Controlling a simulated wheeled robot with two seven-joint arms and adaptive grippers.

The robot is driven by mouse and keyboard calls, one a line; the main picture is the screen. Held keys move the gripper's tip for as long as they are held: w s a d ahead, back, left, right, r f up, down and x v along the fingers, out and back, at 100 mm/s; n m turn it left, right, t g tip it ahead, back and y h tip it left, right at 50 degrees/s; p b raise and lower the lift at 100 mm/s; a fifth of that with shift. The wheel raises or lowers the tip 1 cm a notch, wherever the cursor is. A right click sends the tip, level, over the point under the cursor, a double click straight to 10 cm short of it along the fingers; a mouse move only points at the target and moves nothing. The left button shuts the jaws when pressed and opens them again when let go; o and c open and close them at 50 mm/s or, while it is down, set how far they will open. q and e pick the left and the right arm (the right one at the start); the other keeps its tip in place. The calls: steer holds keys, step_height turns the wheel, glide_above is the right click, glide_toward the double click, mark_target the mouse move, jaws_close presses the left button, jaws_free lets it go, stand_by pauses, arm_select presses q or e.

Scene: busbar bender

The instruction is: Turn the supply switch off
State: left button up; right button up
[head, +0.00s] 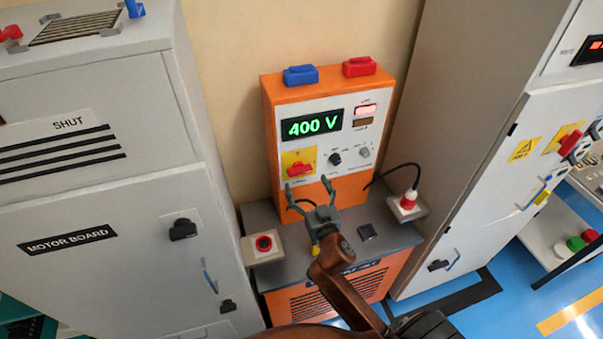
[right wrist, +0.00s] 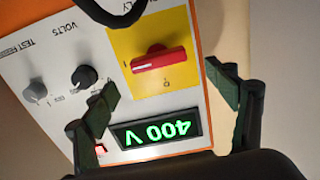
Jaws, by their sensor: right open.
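The supply switch (head: 300,169) is a red handle on a yellow plate, on the front of the orange supply unit (head: 284,91). In the right wrist view, which is upside down, the red handle (right wrist: 158,60) lies nearly crosswise, with one end near the "I" mark. The green display (head: 311,125) reads 400 V. My right gripper (head: 308,186) is open and empty, in front of the unit just below the switch. In the right wrist view its fingers (right wrist: 161,92) are spread with the handle beyond them; I see no contact. My left gripper is not in view.
A black knob (head: 335,158) and a grey knob (head: 365,152) are right of the switch. Grey cabinets (head: 90,215) stand close on both sides.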

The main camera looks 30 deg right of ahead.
mark_target(301, 172)
steer(key=x, duration=0.6)
steer(key=shift+s+d+f+p, duration=0.1)
steer(key=shift+p, duration=0.2)
steer(key=shift+c, duration=0.3)
steer(key=c, duration=1.1)
